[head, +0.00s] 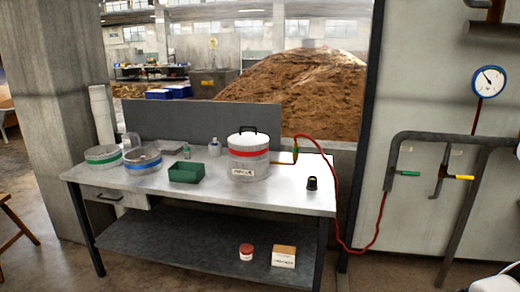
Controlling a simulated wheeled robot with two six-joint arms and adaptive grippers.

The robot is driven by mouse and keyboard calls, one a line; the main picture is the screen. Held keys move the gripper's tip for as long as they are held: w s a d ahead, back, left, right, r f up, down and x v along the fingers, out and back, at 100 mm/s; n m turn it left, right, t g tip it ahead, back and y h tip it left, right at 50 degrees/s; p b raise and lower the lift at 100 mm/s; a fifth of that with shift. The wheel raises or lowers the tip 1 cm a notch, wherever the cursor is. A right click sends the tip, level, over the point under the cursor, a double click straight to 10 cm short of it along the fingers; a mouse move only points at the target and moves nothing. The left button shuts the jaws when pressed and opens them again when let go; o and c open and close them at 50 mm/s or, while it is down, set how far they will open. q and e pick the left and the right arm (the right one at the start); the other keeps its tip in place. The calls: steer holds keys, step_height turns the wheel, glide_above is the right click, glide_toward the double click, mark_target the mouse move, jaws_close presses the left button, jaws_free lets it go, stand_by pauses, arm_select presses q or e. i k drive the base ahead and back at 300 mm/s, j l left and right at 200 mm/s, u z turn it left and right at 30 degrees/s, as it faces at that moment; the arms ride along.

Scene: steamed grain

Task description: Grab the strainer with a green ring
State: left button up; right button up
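The strainer with a green ring (103,157) sits at the left end of the metal table. It is a low, round, pale vessel with a green band. A similar strainer with a blue ring (143,162) stands just to its right, very close to it. Neither of my grippers is in the head view, so their position and state do not show.
On the metal table (222,198) stand a green tray (186,172), a lidded pot with a red band (248,156), small bottles and a black cup (312,183). A red hose (336,215) hangs at the right. A concrete pillar (60,110) rises at left.

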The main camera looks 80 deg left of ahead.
mark_target(187, 154)
steer(key=u, duration=3.3)
steer(key=z, duration=0.5)
steer(key=i+j, duration=0.05)
